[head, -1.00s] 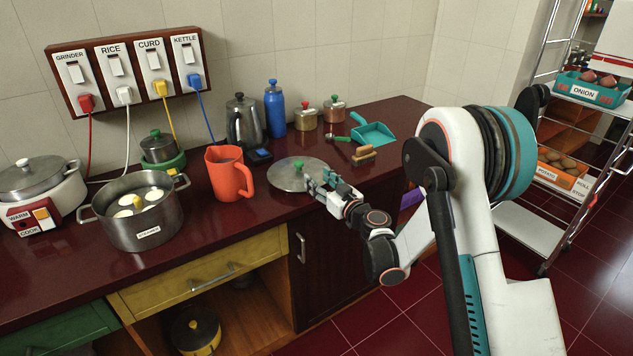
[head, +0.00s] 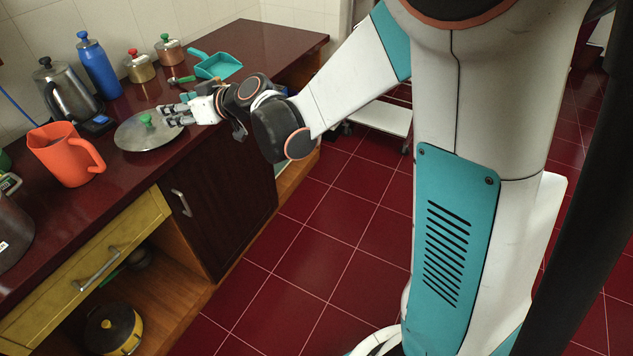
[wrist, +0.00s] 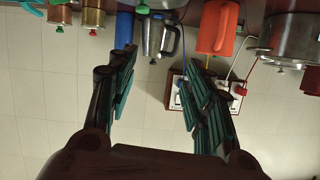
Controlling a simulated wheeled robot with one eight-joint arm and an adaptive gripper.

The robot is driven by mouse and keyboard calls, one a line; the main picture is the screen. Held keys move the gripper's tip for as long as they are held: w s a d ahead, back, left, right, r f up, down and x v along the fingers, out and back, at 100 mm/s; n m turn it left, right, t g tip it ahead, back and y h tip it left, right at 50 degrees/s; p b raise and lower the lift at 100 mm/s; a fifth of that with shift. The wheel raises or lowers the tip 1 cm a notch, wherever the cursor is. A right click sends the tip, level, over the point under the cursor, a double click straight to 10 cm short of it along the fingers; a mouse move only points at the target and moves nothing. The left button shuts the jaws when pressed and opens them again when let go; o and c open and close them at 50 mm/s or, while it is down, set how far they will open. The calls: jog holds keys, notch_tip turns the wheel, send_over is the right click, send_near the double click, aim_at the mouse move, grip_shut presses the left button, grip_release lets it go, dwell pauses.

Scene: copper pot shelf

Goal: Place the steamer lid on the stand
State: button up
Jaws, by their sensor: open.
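The steamer lid (head: 135,138) is a round silver lid with a green knob (head: 146,119). It lies flat on the dark red counter, right of the orange jug. My gripper (head: 167,114) is over the lid's right part, with its fingertips close to the right of the knob. Whether they touch it I cannot tell. In the wrist view my gripper (wrist: 160,56) has its two fingers spread apart with nothing visible between them. I cannot make out a stand in the current views.
The orange jug (head: 62,158) is left of the lid. Behind stand a steel kettle (head: 68,95), a blue bottle (head: 98,68) and two canisters. A teal dustpan (head: 216,66) and a brush lie farther right. A steel pot (head: 12,232) is cut off at the left edge.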

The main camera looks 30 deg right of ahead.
jog(key=s+d+m+g+h, duration=0.1)
jog(key=s+d, duration=0.4)
jog(key=s, duration=0.6)
jog(key=s+d+f+m+g+h, duration=0.1)
jog(key=s+d+m+g+h, duration=0.1)
jog(key=s+d, duration=0.4)
jog(key=s+d+f+m+g+h, duration=0.1)
jog(key=s+d+m+h, duration=0.2)
jog(key=s, duration=1.2)
jog(key=d+h, duration=0.2)
jog(key=d, duration=0.1)
jog(key=shift+s+d+h, duration=0.25)
jog(key=shift+s+h, duration=0.05)
jog(key=shift+s, duration=0.1)
